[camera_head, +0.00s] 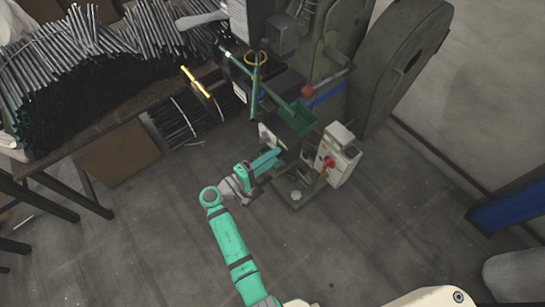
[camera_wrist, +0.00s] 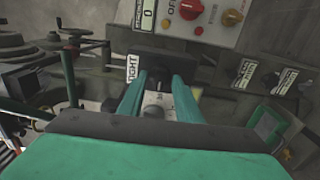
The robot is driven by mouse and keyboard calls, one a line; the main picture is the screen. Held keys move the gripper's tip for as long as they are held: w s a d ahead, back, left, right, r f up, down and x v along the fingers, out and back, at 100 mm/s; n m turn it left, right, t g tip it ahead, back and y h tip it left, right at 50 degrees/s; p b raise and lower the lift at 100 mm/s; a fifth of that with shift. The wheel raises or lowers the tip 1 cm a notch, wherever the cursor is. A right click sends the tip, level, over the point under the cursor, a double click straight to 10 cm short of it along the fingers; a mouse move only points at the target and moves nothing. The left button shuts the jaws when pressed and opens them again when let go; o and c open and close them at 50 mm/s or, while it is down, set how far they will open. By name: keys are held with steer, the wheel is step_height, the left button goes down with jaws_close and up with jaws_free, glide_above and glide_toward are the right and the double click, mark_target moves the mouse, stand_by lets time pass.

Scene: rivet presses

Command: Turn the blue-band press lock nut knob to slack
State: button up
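In the wrist view, the two teal fingers of my gripper (camera_wrist: 158,88) reach forward on either side of a dark knob (camera_wrist: 157,80). A light plate (camera_wrist: 133,68) reading "TIGHT" is beside the left finger, and more of the light plate shows between the fingers. The fingers are apart; I cannot tell whether their tips press on the knob. In the head view, my gripper (camera_head: 264,162) is at the front of the green press (camera_head: 297,112), and the knob there is hidden. A blue band (camera_head: 326,96) shows on the machine behind.
A control box (camera_head: 340,160) with a red knob stands right of the gripper; it also shows at the top of the wrist view (camera_wrist: 205,14). A bench with bundled rods (camera_head: 70,70) is at the left. Labelled plates (camera_wrist: 265,77) are right of the fingers.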

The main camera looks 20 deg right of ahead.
steer(key=v, duration=1.1)
stand_by(0.4)
